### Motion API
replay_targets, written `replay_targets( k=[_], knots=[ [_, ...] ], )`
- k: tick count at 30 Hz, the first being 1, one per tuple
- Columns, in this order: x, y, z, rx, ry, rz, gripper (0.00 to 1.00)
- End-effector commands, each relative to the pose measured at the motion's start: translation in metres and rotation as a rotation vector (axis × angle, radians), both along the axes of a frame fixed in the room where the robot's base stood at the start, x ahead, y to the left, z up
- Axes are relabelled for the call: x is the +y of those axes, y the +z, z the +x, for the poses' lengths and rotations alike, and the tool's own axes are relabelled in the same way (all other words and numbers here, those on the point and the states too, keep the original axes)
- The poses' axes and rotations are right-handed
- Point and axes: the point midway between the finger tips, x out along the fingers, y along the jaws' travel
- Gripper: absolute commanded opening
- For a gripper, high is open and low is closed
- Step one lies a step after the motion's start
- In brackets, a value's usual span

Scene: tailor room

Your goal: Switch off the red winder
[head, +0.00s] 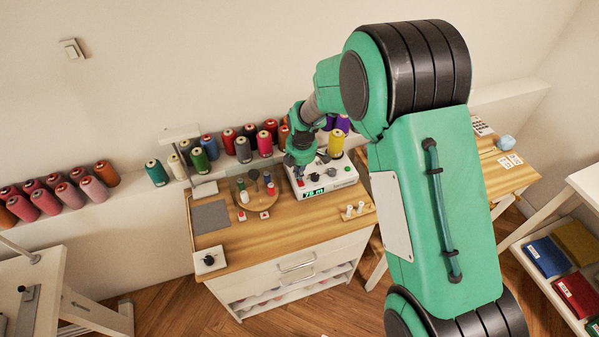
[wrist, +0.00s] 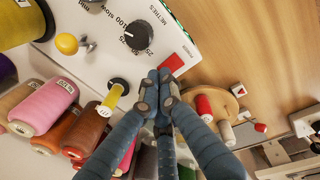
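The winder (head: 345,172) is a white box on the wooden bench, with a lit green display that seems to read 78 m. In the wrist view its white panel (wrist: 112,62) shows a black dial (wrist: 137,36), a yellow button (wrist: 67,44) and a red rectangular switch (wrist: 172,63) near the panel's edge. The switch's position cannot be told. My gripper (head: 299,173) is over the left end of the winder. In the wrist view my gripper (wrist: 160,76) has its fingers together and empty, with the tips right beside the red switch; contact cannot be told.
A yellow cone (head: 336,145) stands at the winder's back. A round wooden tray (head: 262,203) with small spools is to its left. Several thread cones line the ledge behind. A grey mat (head: 210,216) and a small white box with a black knob (head: 209,260) lie further left.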

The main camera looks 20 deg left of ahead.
Motion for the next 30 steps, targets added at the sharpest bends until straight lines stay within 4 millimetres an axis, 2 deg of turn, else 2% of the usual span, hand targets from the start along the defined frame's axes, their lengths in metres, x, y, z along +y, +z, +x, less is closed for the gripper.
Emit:
replay_targets(
  k=[12,20,30],
  knots=[
    [0.002,-0.002,0.002,0.023,0.001,-0.023,0.0],
    [0.004,-0.009,0.004,0.095,0.001,-0.096,0.0],
    [0.005,-0.017,0.005,0.1,0.0,-0.1,0.0]
  ],
)
